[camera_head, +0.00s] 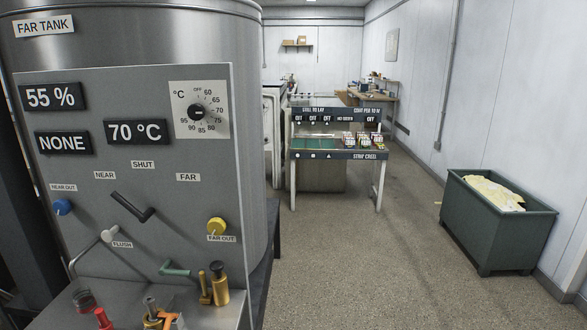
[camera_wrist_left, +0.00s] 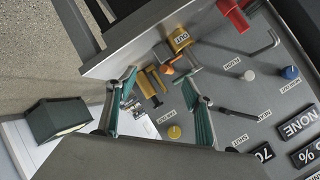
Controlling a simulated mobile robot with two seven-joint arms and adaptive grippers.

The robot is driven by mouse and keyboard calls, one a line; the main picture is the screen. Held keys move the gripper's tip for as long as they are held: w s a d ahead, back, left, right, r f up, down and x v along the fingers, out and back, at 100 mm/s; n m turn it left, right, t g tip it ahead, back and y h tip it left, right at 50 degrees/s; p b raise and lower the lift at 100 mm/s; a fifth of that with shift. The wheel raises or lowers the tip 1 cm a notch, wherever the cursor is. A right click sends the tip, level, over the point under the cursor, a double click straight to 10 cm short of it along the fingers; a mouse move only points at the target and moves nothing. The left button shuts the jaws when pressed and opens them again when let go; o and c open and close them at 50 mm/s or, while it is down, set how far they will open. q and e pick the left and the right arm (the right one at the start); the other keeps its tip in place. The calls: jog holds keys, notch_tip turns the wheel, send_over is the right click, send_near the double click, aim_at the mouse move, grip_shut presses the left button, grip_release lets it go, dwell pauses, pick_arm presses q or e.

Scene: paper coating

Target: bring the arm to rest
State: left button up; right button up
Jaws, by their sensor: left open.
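My left gripper (camera_wrist_left: 160,78) shows in the left wrist view, its two teal-padded fingers spread apart with nothing held between them. Beyond the fingers is the tank's control panel (camera_wrist_left: 235,90), seen turned over. The yellow knob (camera_wrist_left: 174,132) appears between the fingers, with a visible gap to each. In the head view, the far tank (camera_head: 170,30) and its panel (camera_head: 90,130) fill the left side. The yellow knob also shows there (camera_head: 217,226), with the black lever (camera_head: 133,206) and blue knob (camera_head: 63,206). I see neither gripper in the head view.
Brass fittings (camera_head: 219,283), a teal handle (camera_head: 176,271) and a red part (camera_head: 103,318) stick out low on the tank. A green bin (camera_head: 497,240) stands at the right wall. A bench (camera_head: 340,155) stands behind. The floor (camera_head: 360,270) between is clear.

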pick_arm(q)
jog(key=s+a+f+g+y, duration=0.1)
jog(key=s+a+f+g, duration=0.15)
jog(key=s, duration=0.55)
jog(key=s+a+f+g+y, duration=0.15)
jog(key=s+a, duration=0.25)
jog(key=s, duration=0.4)
jog(key=d+f+n+t+h, duration=0.2)
jog(key=d+f+h, duration=0.5)
jog(key=d+f, duration=0.7)
notch_tip(320, 180, down, 4)
jog(key=shift+d+r+n, duration=0.25)
jog(key=shift+n, duration=0.55)
